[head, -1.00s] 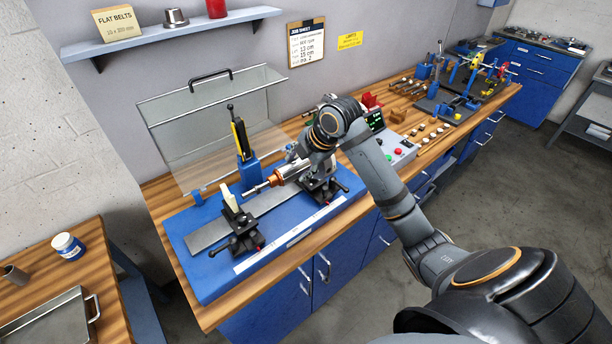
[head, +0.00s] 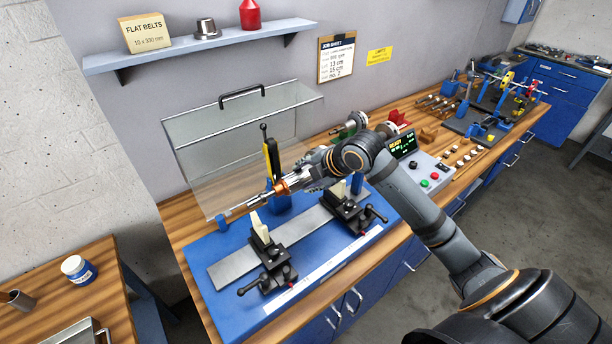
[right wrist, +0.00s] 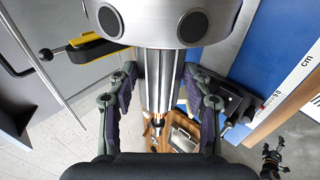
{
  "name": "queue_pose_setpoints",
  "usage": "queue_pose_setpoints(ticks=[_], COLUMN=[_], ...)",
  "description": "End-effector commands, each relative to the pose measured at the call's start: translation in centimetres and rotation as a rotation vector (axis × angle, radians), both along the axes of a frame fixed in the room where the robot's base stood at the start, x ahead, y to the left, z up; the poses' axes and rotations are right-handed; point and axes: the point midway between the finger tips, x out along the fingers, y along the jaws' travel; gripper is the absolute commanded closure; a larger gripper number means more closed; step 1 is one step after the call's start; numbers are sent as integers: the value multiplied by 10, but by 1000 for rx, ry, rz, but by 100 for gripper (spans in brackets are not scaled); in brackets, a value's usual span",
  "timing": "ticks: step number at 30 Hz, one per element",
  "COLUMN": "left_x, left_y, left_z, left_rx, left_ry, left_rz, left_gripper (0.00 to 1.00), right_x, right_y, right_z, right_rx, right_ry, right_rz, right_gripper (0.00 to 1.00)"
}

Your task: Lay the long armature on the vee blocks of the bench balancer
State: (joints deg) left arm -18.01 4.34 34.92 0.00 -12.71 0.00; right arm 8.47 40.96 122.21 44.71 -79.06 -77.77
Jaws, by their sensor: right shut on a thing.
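The long armature (head: 279,187) has a steel shaft and a copper-coloured band. My right gripper (head: 308,178) is shut on it and holds it above the rear of the blue bench balancer (head: 208,250). In the right wrist view the armature (right wrist: 160,75) lies between the two fingers of the gripper (right wrist: 160,100). The left support (head: 264,250) and right support (head: 350,207) have pale upright pieces and stand on a grey rail. The armature is behind and apart from them; their vee seats are too small to make out. A dark gripper, seemingly my left (right wrist: 271,158), shows small in the right wrist view.
A clear guard (head: 235,135) stands raised behind the balancer. A black and yellow upright (head: 271,155) stands close to the armature. A control box (head: 420,165) is to the right on the bench.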

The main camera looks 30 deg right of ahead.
Motion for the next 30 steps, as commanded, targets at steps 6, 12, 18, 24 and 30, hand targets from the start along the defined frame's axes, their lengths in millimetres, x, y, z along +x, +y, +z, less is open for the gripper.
queue_pose_setpoints(ticks=[6, 12, 18, 24, 30], left_x=[27, 29, 17, 16, 16], left_y=[0, 1, 3, 3, 3], left_z=[-32, -43, -51, -50, -48], left_rx=[0, 2, 3, 5, 4], left_ry=[-40, -43, -26, -23, -24], left_rz=[-2, -2, -3, -2, -2], left_gripper=[12, 12, 12, 12, 12], right_x=[1, 1, 1, 1, 1], right_y=[1, 1, 1, 1, 1], right_z=[-31, -54, -66, -66, -65], right_rx=[0, 2, 0, 0, 0], right_ry=[-7, -7, -7, -8, -7], right_rz=[2, 1, 1, 2, 2], right_gripper=[100, 100, 100, 100, 100])
